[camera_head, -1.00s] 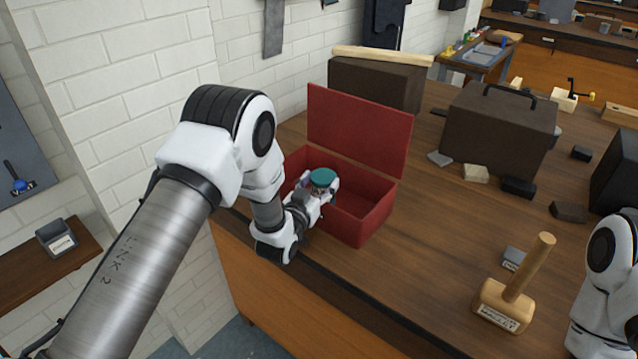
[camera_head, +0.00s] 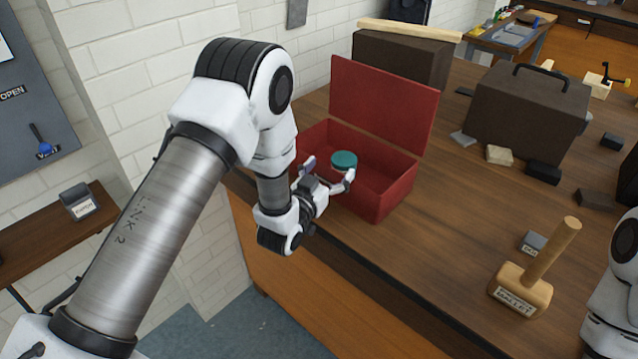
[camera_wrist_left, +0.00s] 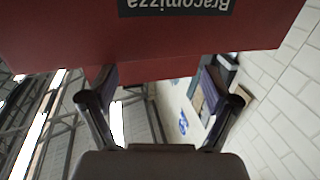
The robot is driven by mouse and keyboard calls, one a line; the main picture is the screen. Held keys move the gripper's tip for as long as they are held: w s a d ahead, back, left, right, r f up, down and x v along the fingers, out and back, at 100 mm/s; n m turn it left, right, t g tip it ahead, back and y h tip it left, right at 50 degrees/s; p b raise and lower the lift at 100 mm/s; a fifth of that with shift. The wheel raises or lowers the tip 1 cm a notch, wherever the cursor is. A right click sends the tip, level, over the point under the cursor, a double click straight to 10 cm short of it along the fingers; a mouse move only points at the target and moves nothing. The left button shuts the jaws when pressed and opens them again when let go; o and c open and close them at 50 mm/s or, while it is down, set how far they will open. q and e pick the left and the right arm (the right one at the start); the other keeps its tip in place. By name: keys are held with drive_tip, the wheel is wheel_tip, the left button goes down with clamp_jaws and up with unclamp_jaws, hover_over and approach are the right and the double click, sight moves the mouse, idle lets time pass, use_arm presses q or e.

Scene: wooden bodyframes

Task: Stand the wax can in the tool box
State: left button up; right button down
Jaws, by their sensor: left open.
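The wax can shows as a teal round lid (camera_head: 344,160) inside the open red tool box (camera_head: 376,204); its lower part is hidden, and it looks upright. The tool box lid stands raised at the back. My left gripper (camera_head: 330,172) is open at the near side of the box, apart from the can and nearer to me, its fingers about at the front rim. The left wrist view shows the two spread fingers (camera_wrist_left: 158,95) with nothing between them and a red box wall (camera_wrist_left: 150,45) ahead. My right gripper is out of view; only part of that arm shows at the right edge.
A wooden mallet (camera_head: 522,288) stands at the front right of the bench. A dark case (camera_head: 528,112) and several small blocks lie behind it. A dark box (camera_head: 400,62) with a wooden strip stands behind the tool box.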

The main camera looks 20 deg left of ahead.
use_arm(q)
drive_tip(key=s+b, duration=0.1)
drive_tip(key=s, duration=0.5)
drive_tip(key=s+a+f+n+g+y, duration=0.1)
drive_tip(key=s+f+g, duration=0.4)
drive_tip(key=s+f, duration=0.45)
drive_tip(key=s+a+f+g, duration=0.1)
drive_tip(key=s+f+g, duration=0.45)
drive_tip(key=f, duration=0.65)
drive_tip(key=s+f+g, duration=0.3)
drive_tip(key=s+g, duration=0.1)
drive_tip(key=s, duration=0.5)
drive_tip(key=s+f+g, duration=0.3)
drive_tip(key=s, duration=0.6)
drive_tip(key=shift+a+n+g, duration=0.3)
drive_tip(key=shift+a+g, duration=0.05)
drive_tip(key=shift+f+y, duration=0.1)
drive_tip(key=shift+y, duration=0.2)
